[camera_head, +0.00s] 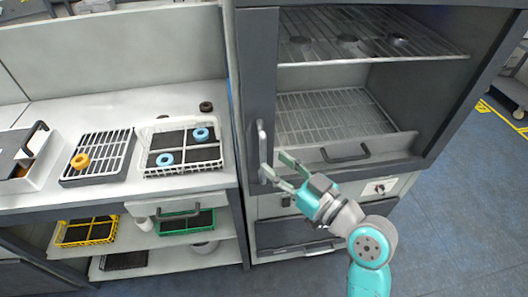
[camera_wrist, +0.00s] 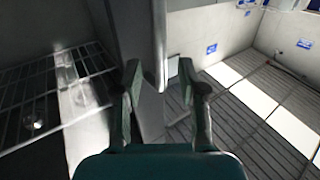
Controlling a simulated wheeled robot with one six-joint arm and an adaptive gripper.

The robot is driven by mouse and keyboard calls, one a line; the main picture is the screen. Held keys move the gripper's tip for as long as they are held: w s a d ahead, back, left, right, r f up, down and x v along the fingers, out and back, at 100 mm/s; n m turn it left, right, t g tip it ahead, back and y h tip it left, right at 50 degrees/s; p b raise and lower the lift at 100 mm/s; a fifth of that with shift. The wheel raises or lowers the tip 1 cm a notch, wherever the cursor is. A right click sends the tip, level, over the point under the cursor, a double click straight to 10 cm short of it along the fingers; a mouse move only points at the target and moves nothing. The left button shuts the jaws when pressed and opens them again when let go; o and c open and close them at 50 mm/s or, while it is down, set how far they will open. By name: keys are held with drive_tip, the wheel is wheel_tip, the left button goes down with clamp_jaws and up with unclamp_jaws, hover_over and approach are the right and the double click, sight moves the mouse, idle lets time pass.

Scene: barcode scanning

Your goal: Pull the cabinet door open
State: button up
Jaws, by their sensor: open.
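The cabinet (camera_head: 256,75) is tall with a dark grey frame, and its wire shelves show through the front. Its door looks shut, in line with the frame. A pale vertical door handle (camera_head: 262,148) is on the left side of the front. My gripper (camera_head: 274,163) is open, its fingertips close to the handle's lower part. In the wrist view, a vertical bar that looks like the handle (camera_wrist: 159,45) stands between the two spread fingers of my gripper (camera_wrist: 159,68). I cannot tell whether either finger touches it.
A counter left of the cabinet holds a white wire basket (camera_head: 148,172) with blue rings and a grey rack (camera_head: 67,181) with a yellow ring. A lower shelf holds a yellow basket (camera_head: 60,240) and a green one. Open blue floor (camera_head: 465,215) lies to the right.

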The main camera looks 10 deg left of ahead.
drive_tip(key=shift+x, duration=2.6)
clamp_jaws()
